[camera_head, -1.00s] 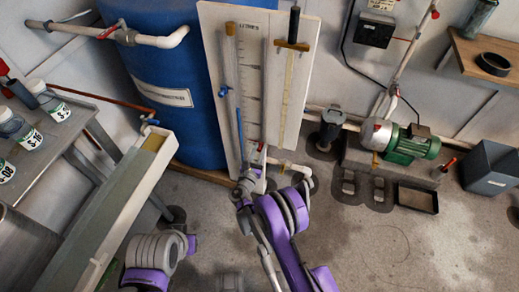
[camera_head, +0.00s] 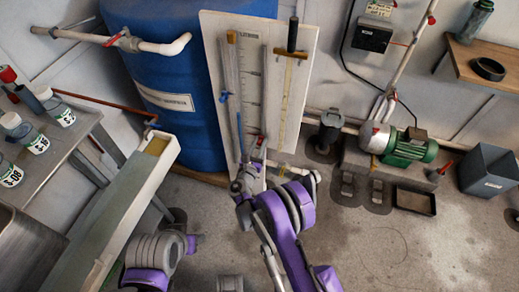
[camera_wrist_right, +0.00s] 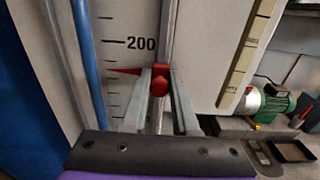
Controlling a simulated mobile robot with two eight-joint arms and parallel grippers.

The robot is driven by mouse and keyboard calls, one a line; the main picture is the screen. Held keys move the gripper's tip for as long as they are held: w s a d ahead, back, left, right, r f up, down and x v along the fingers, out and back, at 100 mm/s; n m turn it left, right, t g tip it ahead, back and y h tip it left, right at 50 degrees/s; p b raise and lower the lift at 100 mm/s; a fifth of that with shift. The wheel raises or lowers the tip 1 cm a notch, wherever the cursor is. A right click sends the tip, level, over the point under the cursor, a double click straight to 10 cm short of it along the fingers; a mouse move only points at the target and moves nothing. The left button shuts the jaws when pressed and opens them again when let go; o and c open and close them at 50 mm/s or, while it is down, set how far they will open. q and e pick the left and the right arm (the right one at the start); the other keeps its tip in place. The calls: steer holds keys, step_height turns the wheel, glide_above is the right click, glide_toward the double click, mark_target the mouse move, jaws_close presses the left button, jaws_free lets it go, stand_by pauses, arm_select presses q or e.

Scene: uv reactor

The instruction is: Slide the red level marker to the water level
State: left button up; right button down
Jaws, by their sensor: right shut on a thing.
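The red level marker (camera_wrist_right: 159,84) sits on a vertical metal rail beside a printed litre scale (camera_wrist_right: 117,30). Its red pointer (camera_wrist_right: 125,70) reaches left, a little below the 200 mark. My right gripper (camera_wrist_right: 160,80) is shut on the marker's red knob, one finger on each side. In the head view my right gripper (camera_head: 254,160) is low on the white gauge board (camera_head: 277,75). The sight tube (camera_head: 231,65) left of the scale holds blue water (camera_head: 239,135). The water's top is well above the marker, and out of frame in the wrist view. My left gripper is not visible.
A blue tank (camera_head: 180,90) stands behind the board's left side. A wooden-handled gauge stick (camera_head: 287,85) hangs on the board's right. A green pump (camera_head: 410,148) sits at right. A long trough (camera_head: 120,215) and bottle table (camera_head: 75,130) stand at left.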

arm_select(q)
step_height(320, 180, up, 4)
steer(key=p, duration=0.3)
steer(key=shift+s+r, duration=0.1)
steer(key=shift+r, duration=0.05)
arm_select(e)
step_height(320, 180, up, 11)
steer(key=shift+r, duration=0.2)
steer(key=c, duration=0.7)
jaws_free()
steer(key=v, duration=1)
steer(key=shift+s, duration=0.4)
steer(key=shift+a, duration=0.1)
